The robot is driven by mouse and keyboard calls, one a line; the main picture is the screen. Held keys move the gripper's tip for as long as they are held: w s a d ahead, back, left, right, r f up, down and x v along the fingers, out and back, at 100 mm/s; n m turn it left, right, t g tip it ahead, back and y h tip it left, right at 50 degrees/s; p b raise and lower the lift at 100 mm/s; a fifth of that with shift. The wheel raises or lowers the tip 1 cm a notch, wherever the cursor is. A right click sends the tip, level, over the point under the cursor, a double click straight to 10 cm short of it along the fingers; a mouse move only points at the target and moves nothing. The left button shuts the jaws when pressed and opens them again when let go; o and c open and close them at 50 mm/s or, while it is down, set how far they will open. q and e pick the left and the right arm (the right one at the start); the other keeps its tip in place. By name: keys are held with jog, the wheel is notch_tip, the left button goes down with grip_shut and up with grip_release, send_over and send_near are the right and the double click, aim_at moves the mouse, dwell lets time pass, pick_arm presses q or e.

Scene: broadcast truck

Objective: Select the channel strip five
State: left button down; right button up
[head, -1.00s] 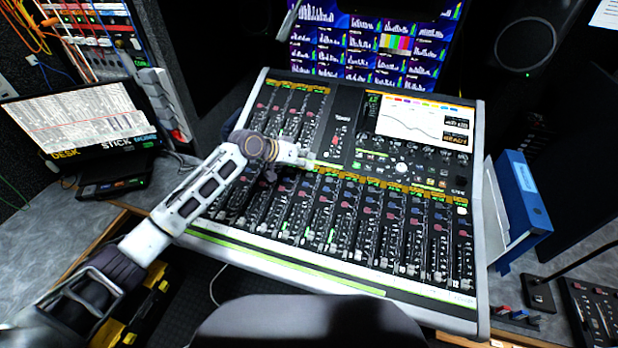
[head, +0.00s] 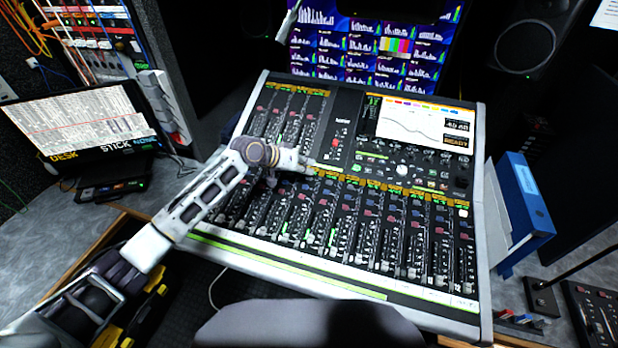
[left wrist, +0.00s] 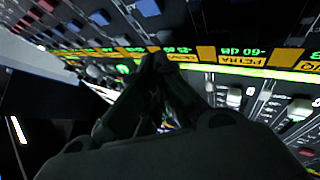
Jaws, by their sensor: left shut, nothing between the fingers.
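The mixing console (head: 483,240) fills the middle of the head view, with rows of knobs and faders in channel strips. A row of orange and green channel labels (head: 400,189) runs across it; the label row also shows close up in the left wrist view (left wrist: 243,53), one label reading "PETRA". My left gripper (head: 308,165) is over the console at the left part of this label row. Its fingers (left wrist: 157,64) are shut and empty, with the tips at the label row in the left wrist view. I cannot tell whether they touch it or which strip is number five. My right gripper is not in view.
A laptop (head: 85,125) stands on the left side desk. A monitor wall (head: 370,45) is behind the console. A blue binder (head: 525,205) stands at the right, near a small control panel (head: 600,315). A chair back (head: 310,322) is in front.

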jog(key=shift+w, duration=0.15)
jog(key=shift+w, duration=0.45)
pick_arm(q)
jog(key=shift+f, duration=0.2)
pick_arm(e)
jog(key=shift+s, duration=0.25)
pick_arm(q)
jog(key=shift+f, duration=0.25)
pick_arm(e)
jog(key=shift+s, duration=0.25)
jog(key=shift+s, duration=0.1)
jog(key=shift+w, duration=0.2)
